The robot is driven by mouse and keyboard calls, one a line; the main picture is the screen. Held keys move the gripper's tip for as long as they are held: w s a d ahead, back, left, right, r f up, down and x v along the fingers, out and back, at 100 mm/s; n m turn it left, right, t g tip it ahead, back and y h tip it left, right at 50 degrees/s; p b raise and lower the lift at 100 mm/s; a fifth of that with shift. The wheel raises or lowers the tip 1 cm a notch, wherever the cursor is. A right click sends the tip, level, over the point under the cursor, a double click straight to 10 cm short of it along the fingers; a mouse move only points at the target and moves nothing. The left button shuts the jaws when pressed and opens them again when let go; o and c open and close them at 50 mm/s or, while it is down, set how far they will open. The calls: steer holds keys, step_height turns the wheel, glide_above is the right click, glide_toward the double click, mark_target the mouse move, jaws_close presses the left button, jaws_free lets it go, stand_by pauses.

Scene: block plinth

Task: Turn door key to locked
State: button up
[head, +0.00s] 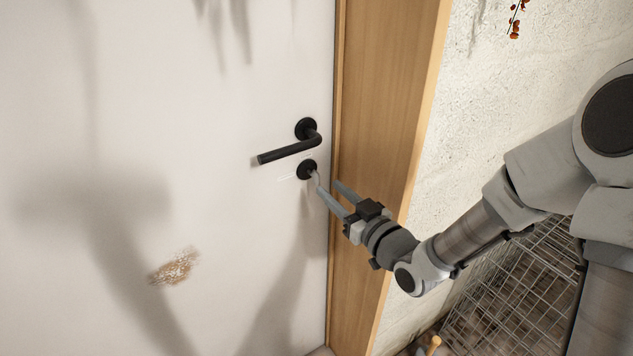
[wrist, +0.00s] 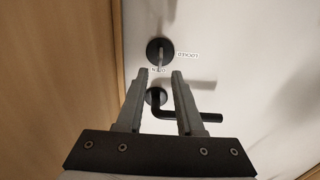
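The silver door key (head: 316,179) sits in the round black lock plate (head: 307,169) below the door handle. In the wrist view the key (wrist: 163,56) shows as a narrow upright piece on the lock plate (wrist: 151,50). A "LOCKED" label (wrist: 187,54) is beside the plate, and a smaller label (wrist: 157,70), hard to read, is near the key's end. My gripper (head: 328,186) is open and empty, close to the key. In the wrist view its fingertips (wrist: 159,73) are spread on either side of the key's line; I cannot tell whether either touches it.
The black lever handle (head: 287,151) is just above the lock and juts out to the left, close to my fingers. The white door (head: 120,120) meets a wooden frame (head: 385,90) at right. A wire basket (head: 510,290) stands at lower right.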

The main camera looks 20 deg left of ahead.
mark_target(319, 180)
steer(key=x, duration=0.6)
steer(key=shift+w+a, duration=0.25)
steer(key=shift+a, duration=0.05)
jaws_close()
